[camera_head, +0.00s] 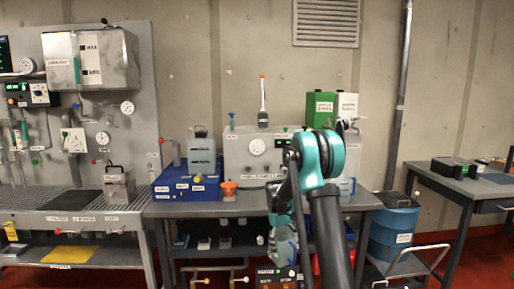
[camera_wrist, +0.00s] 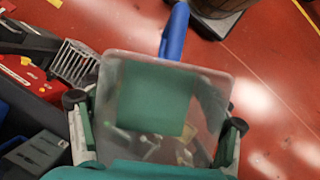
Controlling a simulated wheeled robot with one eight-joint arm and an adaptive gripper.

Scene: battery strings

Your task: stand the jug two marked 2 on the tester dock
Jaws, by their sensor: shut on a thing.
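In the wrist view my gripper (camera_wrist: 155,130) is shut on a grey, see-through vessel (camera_wrist: 210,95) with a green panel. A blue bar, perhaps its handle, sticks up behind it. No number can be read on it, so I cannot tell whether it is jug two. In the head view my gripper (camera_head: 284,246) hangs low in front of the middle bench, partly hidden by my arm. A grey jug-like vessel (camera_head: 201,148) stands on a blue box (camera_head: 175,190) at the bench's left. The labels are too small to read, so I cannot tell which thing is the tester dock.
A grey machine (camera_head: 255,152) with a gauge stands at the back of the bench. An orange funnel (camera_head: 229,188) is in front of it. A green box (camera_head: 320,108) and a white box (camera_head: 347,105) sit above. A blue drum (camera_head: 393,228) stands on a cart to the right.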

